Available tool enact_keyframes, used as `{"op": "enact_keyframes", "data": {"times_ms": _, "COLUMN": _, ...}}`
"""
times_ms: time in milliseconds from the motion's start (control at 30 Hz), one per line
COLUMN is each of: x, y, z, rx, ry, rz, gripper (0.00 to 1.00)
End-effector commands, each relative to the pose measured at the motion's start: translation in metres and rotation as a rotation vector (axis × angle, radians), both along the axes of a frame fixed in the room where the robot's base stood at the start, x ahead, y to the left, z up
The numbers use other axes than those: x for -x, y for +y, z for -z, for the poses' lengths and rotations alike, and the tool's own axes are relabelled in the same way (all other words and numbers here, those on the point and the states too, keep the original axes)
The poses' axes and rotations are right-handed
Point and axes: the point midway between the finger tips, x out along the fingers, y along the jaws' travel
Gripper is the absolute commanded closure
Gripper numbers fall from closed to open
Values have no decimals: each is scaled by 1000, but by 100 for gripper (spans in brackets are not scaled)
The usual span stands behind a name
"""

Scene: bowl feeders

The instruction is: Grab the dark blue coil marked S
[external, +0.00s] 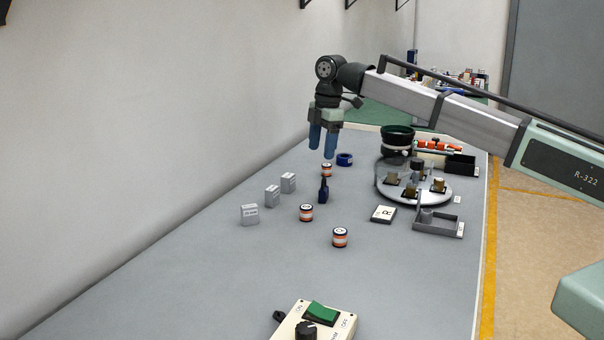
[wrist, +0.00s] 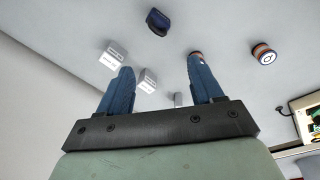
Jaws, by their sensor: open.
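A dark blue ring-shaped coil (external: 344,159) lies flat on the grey bench, just right of and below my gripper in the external view. I cannot read an S on it. My gripper (external: 323,156) is open and empty, its two blue fingers pointing down above the bench, apart from the coil. In the wrist view the fingers of my gripper (wrist: 156,75) are spread wide. A dark blue object (wrist: 157,21) lies beyond them at the top; I cannot tell whether it is the coil.
Orange-and-white spools (external: 306,212) and an upright dark blue item (external: 323,190) stand nearby. Several grey boxes (external: 272,195) line the left. A round turntable (external: 430,190), a black bowl (external: 397,140) and a grey tray (external: 439,224) are right. A control box (external: 312,322) sits in front.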

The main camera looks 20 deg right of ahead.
Motion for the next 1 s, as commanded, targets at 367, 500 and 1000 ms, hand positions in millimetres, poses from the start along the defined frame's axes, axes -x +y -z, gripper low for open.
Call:
{"op": "enact_keyframes", "data": {"times_ms": 367, "x": 69, "y": 61, "z": 2, "rx": 97, "ry": 41, "rz": -211, "gripper": 34}}
{"op": "enact_keyframes", "data": {"times_ms": 500, "x": 72, "y": 63, "z": 14, "rx": 102, "ry": 45, "rz": -218, "gripper": 34}}
{"op": "enact_keyframes", "data": {"times_ms": 1000, "x": 71, "y": 63, "z": 84, "rx": 100, "ry": 43, "rz": -216, "gripper": 34}}
